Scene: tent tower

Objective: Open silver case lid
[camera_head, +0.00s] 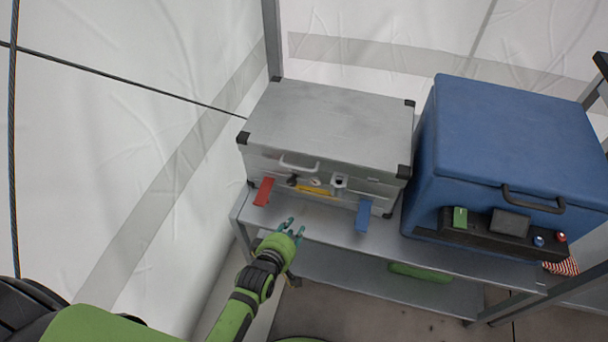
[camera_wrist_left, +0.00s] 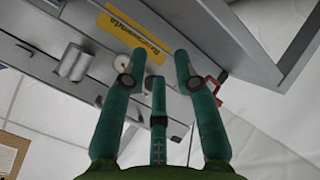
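The silver case (camera_head: 325,125) stands on a grey metal shelf with its lid down. Its front has a handle (camera_head: 299,164), a yellow label (camera_head: 315,190), a red tab (camera_head: 264,191) at left and a blue tab (camera_head: 363,215) at right. My left gripper (camera_head: 291,229) is in front of and below the case front, between the two tabs and nearer the red one. In the left wrist view the fingers of my left gripper (camera_wrist_left: 160,66) are spread with nothing between them. The yellow label (camera_wrist_left: 130,28) and part of the red tab (camera_wrist_left: 217,83) show beyond them. My right gripper is not in view.
A blue box (camera_head: 515,130) with a black handle stands right of the case. A black holder with small items is on its front. The shelf (camera_head: 320,222) has a narrow bare strip before the case. A green object (camera_head: 420,272) lies on the lower shelf. White tent wall is at left.

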